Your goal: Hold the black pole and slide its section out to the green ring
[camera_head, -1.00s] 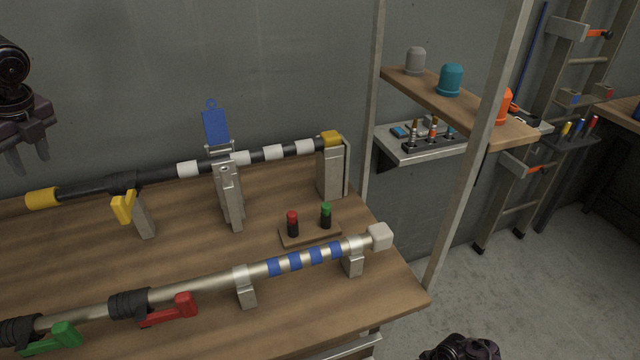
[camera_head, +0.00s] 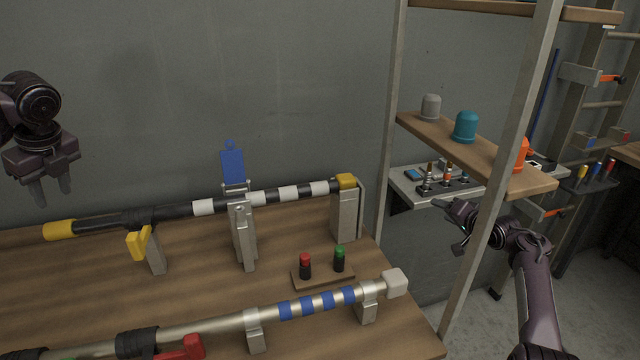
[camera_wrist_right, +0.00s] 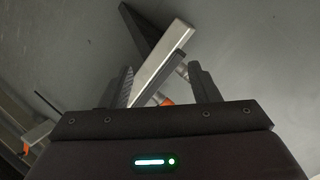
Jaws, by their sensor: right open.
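The black pole (camera_head: 175,214) lies lengthwise in stands at the back of the workbench, with a yellow left end (camera_head: 60,230), a yellow lever clamp (camera_head: 138,243) and several white bands on its thinner right section (camera_head: 265,197). Its right tip is at a yellow-topped stand (camera_head: 346,184). I see no green ring on it. My left gripper (camera_head: 54,193) hangs above the pole's left end, apart from it, fingers spread and empty. My right gripper (camera_head: 455,222) is open and empty right of the bench, by the shelf post. Its fingers also show in the right wrist view (camera_wrist_right: 166,80).
A silver pole (camera_head: 200,329) with blue bands and a red lever lies in front. A small board (camera_head: 322,277) holds a red-topped and a green-topped piece. A blue tag (camera_head: 232,166) stands above the middle holder. The shelf post (camera_head: 500,170) is close to my right arm.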

